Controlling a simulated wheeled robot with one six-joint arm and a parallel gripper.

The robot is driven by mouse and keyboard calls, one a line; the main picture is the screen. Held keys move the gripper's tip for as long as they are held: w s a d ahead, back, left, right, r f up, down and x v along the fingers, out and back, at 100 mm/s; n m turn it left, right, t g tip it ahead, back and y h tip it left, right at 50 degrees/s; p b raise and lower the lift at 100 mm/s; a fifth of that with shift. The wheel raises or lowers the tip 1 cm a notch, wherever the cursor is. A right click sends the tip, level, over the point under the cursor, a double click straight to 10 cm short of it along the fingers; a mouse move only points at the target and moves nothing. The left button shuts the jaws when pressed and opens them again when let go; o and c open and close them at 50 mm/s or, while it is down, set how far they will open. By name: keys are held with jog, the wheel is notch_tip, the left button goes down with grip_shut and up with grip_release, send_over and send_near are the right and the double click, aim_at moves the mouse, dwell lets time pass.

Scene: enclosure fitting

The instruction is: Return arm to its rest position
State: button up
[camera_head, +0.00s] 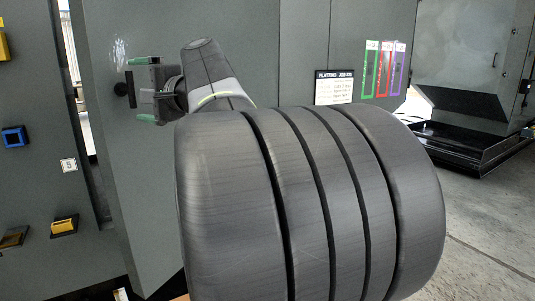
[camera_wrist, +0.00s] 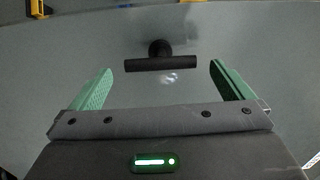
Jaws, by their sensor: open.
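My gripper (camera_head: 140,90) reaches toward the grey door panel (camera_head: 155,200) at the upper left of the head view. Its two green fingers are spread apart with nothing between them, as the wrist view also shows (camera_wrist: 163,88). A black T-shaped handle (camera_wrist: 160,63) stands out from the panel just beyond the fingertips. It also shows at the left of my gripper in the head view (camera_head: 122,89). Whether any fingertip touches the handle or panel cannot be told. My own large grey arm link fills the middle of the head view and hides what is behind it.
Left of the panel is a dark gap, then a cabinet face with a blue square fitting (camera_head: 14,137), a yellow fitting (camera_head: 64,226) and a label "5" (camera_head: 69,165). A printed notice (camera_head: 334,88) and coloured strips (camera_head: 383,69) hang behind. Open floor (camera_head: 490,215) lies at right.

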aim_at(133, 90)
jog(key=x, duration=0.4)
jog(key=shift+a, duration=0.2)
jog(key=shift+d, duration=0.1)
